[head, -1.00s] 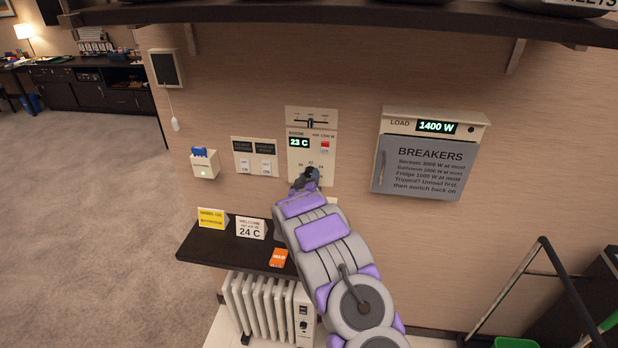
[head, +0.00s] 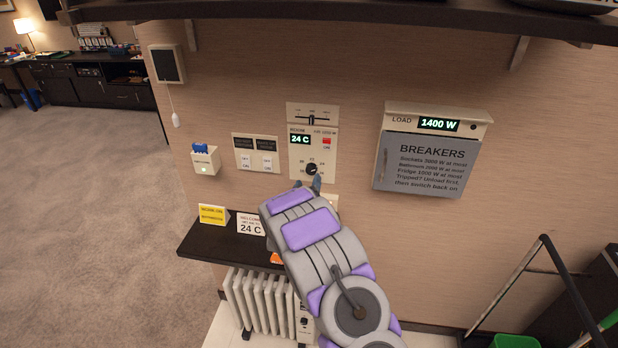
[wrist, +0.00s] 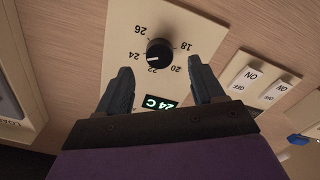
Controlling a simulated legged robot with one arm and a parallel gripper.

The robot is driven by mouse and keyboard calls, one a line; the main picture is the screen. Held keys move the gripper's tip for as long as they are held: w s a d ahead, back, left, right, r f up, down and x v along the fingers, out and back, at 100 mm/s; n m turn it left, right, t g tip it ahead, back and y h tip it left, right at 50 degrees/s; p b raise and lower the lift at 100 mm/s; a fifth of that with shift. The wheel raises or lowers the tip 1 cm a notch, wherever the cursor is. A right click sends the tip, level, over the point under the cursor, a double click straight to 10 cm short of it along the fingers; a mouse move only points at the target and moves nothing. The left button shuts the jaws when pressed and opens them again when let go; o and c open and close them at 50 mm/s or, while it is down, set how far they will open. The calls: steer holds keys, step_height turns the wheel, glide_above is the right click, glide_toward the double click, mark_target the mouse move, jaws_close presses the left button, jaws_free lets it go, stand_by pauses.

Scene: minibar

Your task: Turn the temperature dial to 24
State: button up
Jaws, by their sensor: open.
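The temperature dial (head: 311,169) is a round black knob low on the cream wall panel (head: 298,155). In the wrist view the dial (wrist: 159,53) shows upside down with numbers from 18 to 26 around it, and its white mark points between 22 and 24. The panel's green display (head: 300,139) reads 24 C; it also shows in the wrist view (wrist: 160,103). My gripper (head: 309,186) is just below the dial. In the wrist view my gripper (wrist: 158,80) is open, its fingers apart and clear of the dial.
Two switches (head: 256,160) are left of the panel, and the breaker box (head: 427,165) is to its right, its load display (head: 438,125) reading 1400 W. A dark shelf (head: 215,241) below holds cards, one (head: 251,224) reading 24 C. A radiator (head: 257,299) stands underneath.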

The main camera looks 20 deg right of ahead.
steer(key=v, duration=1.2)
steer(key=shift+p, duration=0.3)
steer(key=shift+w, duration=0.1)
steer(key=s+a+r+g+y+b, duration=0.1)
steer(key=s+a+r+g+y, duration=0.1)
steer(key=s+a+g+y, duration=0.45)
steer(key=s+a+r+g+y+b, duration=0.2)
steer(key=s+a+r+y, duration=0.15)
steer(key=s+a, duration=0.6)
steer(key=s+d+r+g, duration=0.1)
steer(key=s+g, duration=0.1)
steer(key=s, duration=0.8)
steer(key=s+r+g, duration=0.1)
steer(key=s+g, duration=0.2)
steer(key=s, duration=0.8)
steer(key=s+d+r+g+b, duration=0.1)
steer(key=s+g, duration=0.2)
steer(key=s, duration=0.8)
steer(key=shift+s+d+r+n, duration=0.2)
steer(key=shift+d+r+n, duration=0.15)
steer(key=shift+r+n, duration=0.05)
